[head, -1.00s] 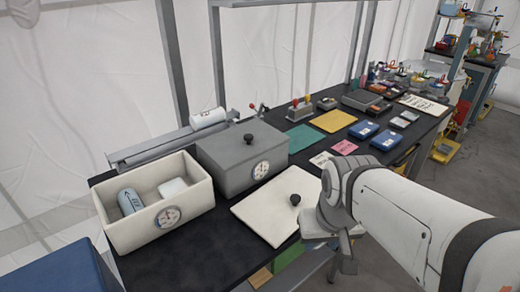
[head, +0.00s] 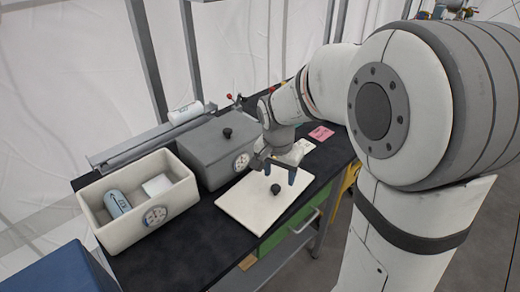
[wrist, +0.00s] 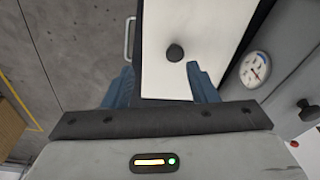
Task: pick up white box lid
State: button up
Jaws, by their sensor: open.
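The white box lid (head: 250,212) lies flat on the black table, with a round black knob (head: 275,189) on top. In the wrist view the lid (wrist: 190,80) fills the upper middle, and its knob (wrist: 175,53) shows ahead of and between the blue fingers. My gripper (head: 281,174) is open and empty, fingers pointing down, above the knob. The open white box (head: 150,228) stands left of the lid and holds a blue-grey cylinder (head: 117,203) and a white block (head: 157,185).
A grey lidded box (head: 215,155) with a dial and black knob stands just behind the lid. A white roll (head: 186,112) lies on a rail at the back. A pink card (head: 321,133) lies to the right. The table's front edge is close to the lid.

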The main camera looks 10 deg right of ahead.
jog(key=m+p, duration=0.1)
jog(key=m, duration=0.1)
send_near(276, 187)
jog(key=shift+w+f, duration=0.45)
jog(key=shift+f, duration=0.2)
jog(key=f, duration=0.2)
jog(key=f+p, duration=0.1)
jog(key=f, duration=0.4)
jog(key=shift+w+d+f, duration=0.1)
jog(key=shift+d+f, duration=0.05)
jog(key=shift+d, duration=0.15)
grip_shut()
